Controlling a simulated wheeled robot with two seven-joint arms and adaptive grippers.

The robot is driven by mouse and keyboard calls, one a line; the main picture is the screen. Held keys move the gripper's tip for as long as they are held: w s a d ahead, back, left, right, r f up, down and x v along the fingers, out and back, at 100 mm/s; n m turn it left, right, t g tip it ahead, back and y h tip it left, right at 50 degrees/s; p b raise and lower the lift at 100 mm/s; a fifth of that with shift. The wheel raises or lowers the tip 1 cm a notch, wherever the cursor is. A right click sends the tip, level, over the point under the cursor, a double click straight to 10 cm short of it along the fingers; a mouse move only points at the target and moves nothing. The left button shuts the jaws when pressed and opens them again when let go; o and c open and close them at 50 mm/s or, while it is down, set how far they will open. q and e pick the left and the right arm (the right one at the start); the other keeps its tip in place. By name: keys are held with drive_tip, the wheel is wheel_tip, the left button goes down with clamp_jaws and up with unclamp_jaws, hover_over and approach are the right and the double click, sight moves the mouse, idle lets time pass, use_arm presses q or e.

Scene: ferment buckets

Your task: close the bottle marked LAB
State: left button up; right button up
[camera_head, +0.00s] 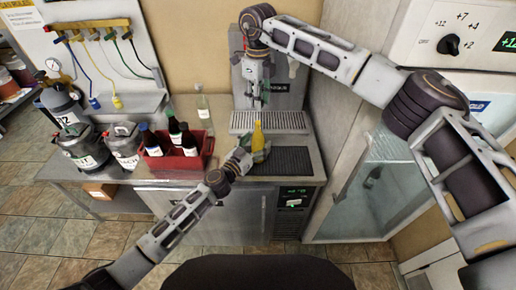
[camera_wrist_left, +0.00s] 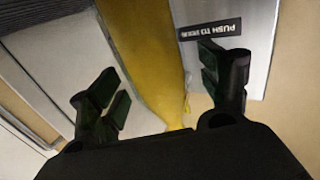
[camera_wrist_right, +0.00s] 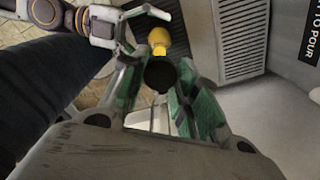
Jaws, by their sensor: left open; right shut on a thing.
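A yellow bottle (camera_head: 258,137) stands on the counter by the dark mat; its label is not readable. My left gripper (camera_head: 244,152) is open beside it. In the left wrist view the yellow bottle (camera_wrist_left: 150,60) shows between and beyond the spread fingers of my left gripper (camera_wrist_left: 160,95). My right gripper (camera_head: 257,98) is higher, in front of the tap panel. In the right wrist view it is shut on a dark round cap (camera_wrist_right: 160,75), and the yellow bottle's top (camera_wrist_right: 158,38) shows beyond the cap, apart from it. I cannot read LAB on any bottle.
A red crate (camera_head: 177,163) with several dark bottles stands left of the yellow bottle. A clear bottle (camera_head: 203,109) stands behind it. A drip grille (camera_head: 268,123) and dark mat (camera_head: 283,161) lie near the yellow bottle.

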use_arm(q)
drive_tip(key=shift+w+d, duration=0.3)
drive_tip(key=shift+w, duration=0.15)
drive_tip(key=c, duration=1.6)
drive_tip(key=shift+o, duration=0.2)
use_arm(e)
drive_tip(key=shift+f, duration=2.45)
drive_tip(key=shift+f, duration=0.1)
drive_tip(key=shift+f, duration=0.8)
drive_tip(key=shift+f, duration=0.55)
use_arm(q)
clamp_jaws()
